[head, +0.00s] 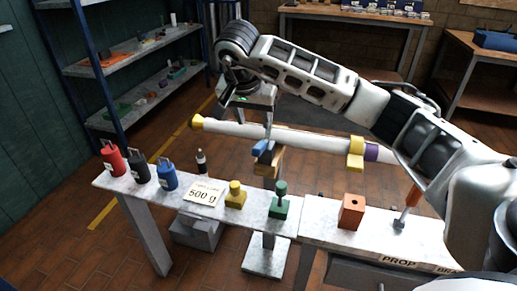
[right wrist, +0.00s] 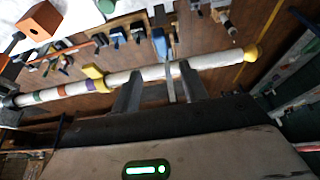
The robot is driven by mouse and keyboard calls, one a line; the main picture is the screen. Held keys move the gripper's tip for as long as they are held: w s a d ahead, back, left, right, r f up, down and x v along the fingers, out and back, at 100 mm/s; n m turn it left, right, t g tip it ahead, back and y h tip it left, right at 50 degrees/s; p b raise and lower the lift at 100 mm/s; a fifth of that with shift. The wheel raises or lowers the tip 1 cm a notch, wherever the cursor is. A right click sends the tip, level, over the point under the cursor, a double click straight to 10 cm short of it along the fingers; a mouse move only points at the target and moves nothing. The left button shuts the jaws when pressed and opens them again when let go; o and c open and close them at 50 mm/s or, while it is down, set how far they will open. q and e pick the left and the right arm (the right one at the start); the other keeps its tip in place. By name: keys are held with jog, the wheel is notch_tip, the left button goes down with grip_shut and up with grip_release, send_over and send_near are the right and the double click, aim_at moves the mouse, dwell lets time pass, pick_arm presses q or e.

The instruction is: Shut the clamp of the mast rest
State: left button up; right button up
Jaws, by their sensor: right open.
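The mast (head: 320,142) is a long white tube with a yellow end and coloured bands. It lies across the mast rest (head: 266,164), a wooden block on a post with a blue clamp (head: 262,148). In the right wrist view the blue clamp (right wrist: 159,42) shows beside the mast (right wrist: 150,73), and a thin grey bar (right wrist: 170,88) rises from there across the mast. My right gripper (head: 268,118) is above the mast at the rest. Its open fingers (right wrist: 160,88) stand on either side of the bar, apparently apart from it. My left gripper is out of view.
A narrow grey bench (head: 320,230) runs in front of the mast. It bears red, black and blue tools (head: 139,168), a "500 g" card (head: 202,193), a yellow piece (head: 235,196), a green piece (head: 280,203) and an orange block (head: 351,212). A shelf rack (head: 130,65) stands at back left.

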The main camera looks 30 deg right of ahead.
aim_at(259, 146)
jog(key=x, duration=1.3)
jog(key=shift+a+f, duration=0.1)
jog(key=shift+a, duration=0.05)
grip_shut()
